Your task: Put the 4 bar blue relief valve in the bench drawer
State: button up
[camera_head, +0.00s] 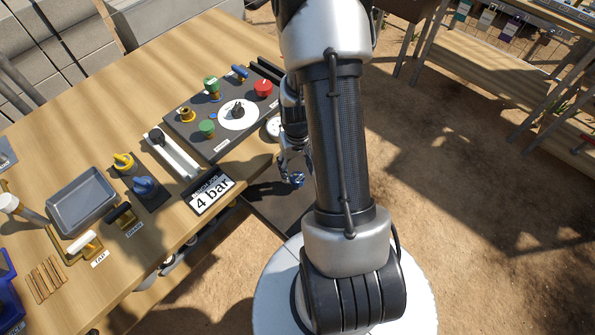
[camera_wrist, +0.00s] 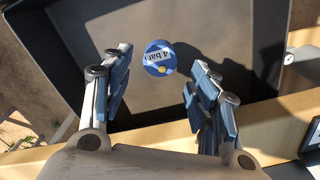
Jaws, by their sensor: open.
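The relief valve (camera_wrist: 158,58) shows in the wrist view as a round blue cap marked "4 bar". It sits over the dark inside of the open drawer (camera_wrist: 85,30); I cannot tell whether it rests on the drawer floor. My gripper (camera_wrist: 157,82) is open, its blue-padded fingers either side of the valve with gaps on both sides. In the head view my gripper (camera_head: 293,165) is low over the pulled-out drawer (camera_head: 262,212) at the bench's front edge, partly hidden by my arm.
The bench (camera_head: 150,60) carries a dark panel (camera_head: 185,118) with coloured knobs, a "4 bar" sign (camera_head: 210,190), a grey tray (camera_head: 82,202), and blue (camera_head: 145,187) and yellow (camera_head: 123,163) handled fittings. Open sandy ground lies to the right.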

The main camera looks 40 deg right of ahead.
notch_tip(320, 180, up, 7)
jog(key=p, duration=0.2)
notch_tip(320, 180, up, 11)
jog(key=n+t, duration=0.1)
send_over(297, 177)
jog(key=w+a, duration=0.2)
jog(key=a, duration=0.3)
jog(key=s+a+r+n+t, duration=0.1)
jog(key=s+a+r, duration=0.1)
jog(key=a+r, duration=0.4)
jog(key=s+a+r+n+t, duration=0.2)
jog(key=s+a+r+n, duration=0.1)
jog(key=s+a+r, duration=0.6)
jog(key=shift+s+r+t, duration=0.3)
jog(key=shift+s+r, duration=0.25)
jog(key=shift+r, duration=0.25)
